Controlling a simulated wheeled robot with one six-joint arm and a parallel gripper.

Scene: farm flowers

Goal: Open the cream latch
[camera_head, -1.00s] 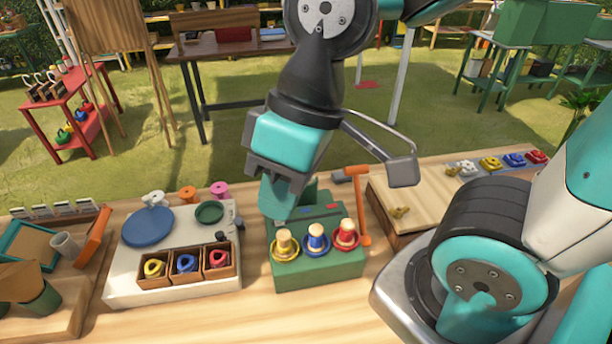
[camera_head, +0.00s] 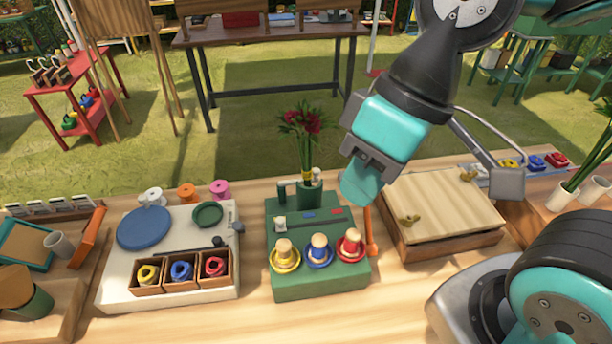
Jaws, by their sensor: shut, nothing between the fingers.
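A small cream piece (camera_head: 280,224) stands at the upper left of the green box's (camera_head: 318,286) top, left of a dark slot; it may be the cream latch, but it is too small to be sure. My gripper (camera_head: 358,190) is shut and empty. In the picture it hangs to the right of this piece, over the gap between the green box and the wooden press (camera_head: 440,210). It partly covers an orange-handled tool (camera_head: 371,246). Yellow, blue and red cups (camera_head: 319,254) with wooden knobs stand along the box's front.
Red flowers (camera_head: 303,123) stand in a green holder at the back of the box. Left is a white board (camera_head: 118,292) with spools and coloured rings. Brass wing nuts (camera_head: 408,220) sit on the press. Yellow, blue and red pieces lie at the far right.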

